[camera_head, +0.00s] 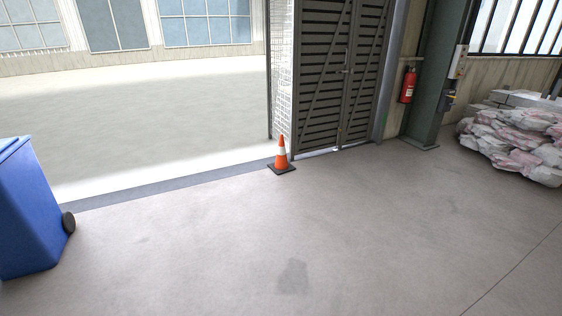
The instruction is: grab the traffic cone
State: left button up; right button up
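An orange traffic cone (281,157) with a white band and a dark square base stands upright on the floor in the head view. Neither of my grippers shows in this view, and no part of my arms is seen.
A blue wheeled bin (29,212) stands at the left edge. Dark slatted doors (338,75) are behind the cone. A fire extinguisher (407,86) hangs by a green column (436,80). Piled sacks (512,143) lie at the right. The floor (330,230) before the cone is clear.

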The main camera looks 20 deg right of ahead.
aim_at(282, 166)
jog(key=i+l+z, duration=0.9)
jog(key=i, duration=0.2)
jog(key=i+l+z, duration=0.25)
jog(key=i, duration=0.95)
jog(key=i+z, duration=0.25)
jog(key=i, duration=0.95)
jog(key=i+u, duration=0.1)
jog(key=i, duration=0.65)
jog(key=i+l, duration=0.15)
jog(key=i, duration=0.55)
jog(key=i+l+u, duration=0.15)
jog(key=i, duration=0.6)
jog(key=i+l+u, duration=0.15)
jog(key=i+u, duration=0.3)
jog(key=i+l+u, duration=1.1)
jog(key=l+u, duration=0.2)
